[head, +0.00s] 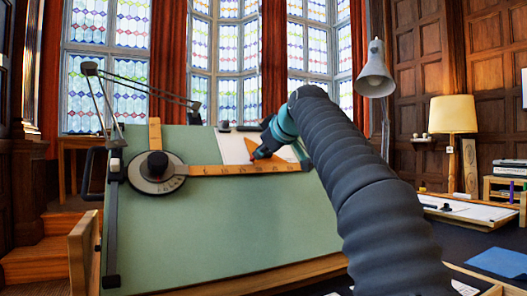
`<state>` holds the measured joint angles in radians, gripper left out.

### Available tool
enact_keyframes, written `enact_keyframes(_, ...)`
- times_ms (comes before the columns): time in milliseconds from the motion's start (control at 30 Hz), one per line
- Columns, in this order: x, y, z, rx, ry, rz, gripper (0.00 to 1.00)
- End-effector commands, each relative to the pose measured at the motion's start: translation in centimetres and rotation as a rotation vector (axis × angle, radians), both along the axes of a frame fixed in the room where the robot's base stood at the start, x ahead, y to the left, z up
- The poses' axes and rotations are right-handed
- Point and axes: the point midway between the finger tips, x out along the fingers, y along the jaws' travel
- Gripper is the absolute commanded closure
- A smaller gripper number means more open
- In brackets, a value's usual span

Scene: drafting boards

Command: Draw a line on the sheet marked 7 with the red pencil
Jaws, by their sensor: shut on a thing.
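A white sheet (232,147) lies near the top of the tilted green drafting board (230,222). No number on it can be read from here. My gripper (262,153) is over the right part of the sheet, just above the wooden ruler. It is shut on a thin thing, of which only a small reddish bit shows under the fingers; I take it for the red pencil. Whether its tip touches the paper cannot be told. My arm hides part of the board's right side.
The drafting machine's round head (155,172) and wooden ruler (245,170) cross the board below the sheet. An orange triangle lies by my gripper. A grey lamp (375,78) hangs at upper right. A second board with paper (470,209) lies at right, near a blue sheet (498,262).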

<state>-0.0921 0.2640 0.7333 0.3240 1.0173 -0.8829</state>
Motion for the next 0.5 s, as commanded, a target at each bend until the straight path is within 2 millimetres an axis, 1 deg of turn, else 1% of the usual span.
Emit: enact_keyframes(500,0.31,0.13,-0.33,0.000,0.000,0.000,1.00)
